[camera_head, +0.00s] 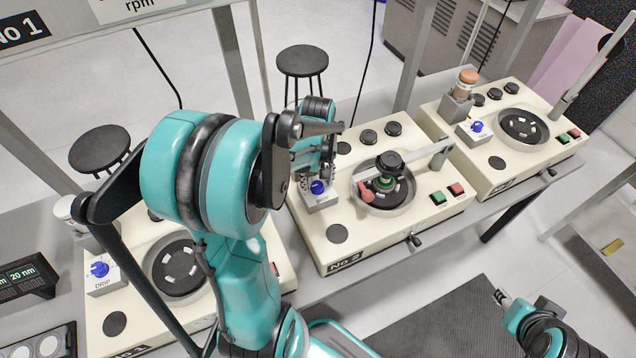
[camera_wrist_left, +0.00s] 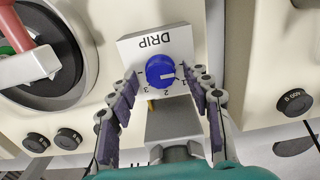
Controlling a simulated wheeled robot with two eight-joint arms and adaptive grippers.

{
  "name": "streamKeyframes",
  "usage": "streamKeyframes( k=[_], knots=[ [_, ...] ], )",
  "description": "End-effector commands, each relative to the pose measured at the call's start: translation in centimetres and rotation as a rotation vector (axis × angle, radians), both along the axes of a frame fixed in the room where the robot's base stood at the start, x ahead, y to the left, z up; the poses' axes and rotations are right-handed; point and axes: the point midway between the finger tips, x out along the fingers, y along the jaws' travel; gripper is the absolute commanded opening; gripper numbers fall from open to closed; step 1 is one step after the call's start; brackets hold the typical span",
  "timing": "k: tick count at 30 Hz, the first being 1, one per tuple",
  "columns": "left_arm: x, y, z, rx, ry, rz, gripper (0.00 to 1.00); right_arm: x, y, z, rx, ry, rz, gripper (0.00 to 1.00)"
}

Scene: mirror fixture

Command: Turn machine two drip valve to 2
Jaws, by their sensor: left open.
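The machine No 2 (camera_head: 350,245) is the cream unit in the middle of the head view. Its drip valve is a blue knob (camera_head: 318,187) on a light box; in the left wrist view the knob (camera_wrist_left: 160,72) sits beside an upside-down DRIP label. The knob's white mark points right in that view, towards the side with the 1; the exact setting is hard to read. My left gripper (camera_wrist_left: 164,76) is open, its padded fingers on either side of the knob, with gaps visible. My right gripper (camera_head: 501,297) is low at the right; its jaw state is unclear.
Machine No 2's round bowl (camera_head: 384,207) has a pink-red handled arm beside the valve. Another machine (camera_head: 505,165) with its own blue knob stands at the right, and machine No 1 (camera_head: 110,275) at the left. Stools stand behind the bench.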

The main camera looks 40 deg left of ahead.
Motion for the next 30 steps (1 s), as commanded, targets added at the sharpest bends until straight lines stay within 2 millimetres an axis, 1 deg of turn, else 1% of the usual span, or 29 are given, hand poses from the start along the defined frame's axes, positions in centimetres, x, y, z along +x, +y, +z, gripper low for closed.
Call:
streamKeyframes(
  k=[1,3,10,11,12,14,15,16,25,30],
  knots=[
    [0.00,-0.01,-0.41,0.000,0.000,0.000,0.49,0.00,0.00,-0.17,0.000,0.000,0.000,0.40],
    [-0.01,-0.02,-0.62,0.000,0.000,-0.001,0.49,0.00,0.00,-0.19,0.000,0.000,0.000,0.40],
    [0.00,-0.02,-0.61,0.000,0.000,-0.001,0.49,0.00,0.00,-0.14,0.000,0.000,0.000,0.40],
    [0.00,-0.02,-0.61,0.000,0.000,-0.001,0.44,0.00,0.00,-0.14,0.000,0.000,0.000,0.40],
    [0.00,-0.02,-0.60,0.000,0.000,-0.001,0.34,0.00,0.00,-0.14,0.000,0.000,0.000,0.40],
    [0.00,-0.02,-0.60,0.000,0.000,-0.001,0.18,0.00,0.00,-0.14,0.000,0.000,0.000,0.40],
    [0.00,-0.02,-0.60,0.000,0.000,-0.001,0.07,0.00,0.00,-0.14,0.000,0.000,0.000,0.40],
    [0.00,-0.02,-0.60,0.000,0.000,-0.001,0.00,0.00,0.00,-0.14,0.000,0.000,0.000,0.40],
    [-0.01,-0.03,-0.60,0.000,0.000,-0.017,0.00,0.00,0.00,-0.16,0.000,0.000,0.000,0.40],
    [-0.01,-0.04,-0.60,0.000,0.000,-0.078,0.00,0.01,0.00,-0.18,0.000,0.000,0.000,0.40]
  ],
)
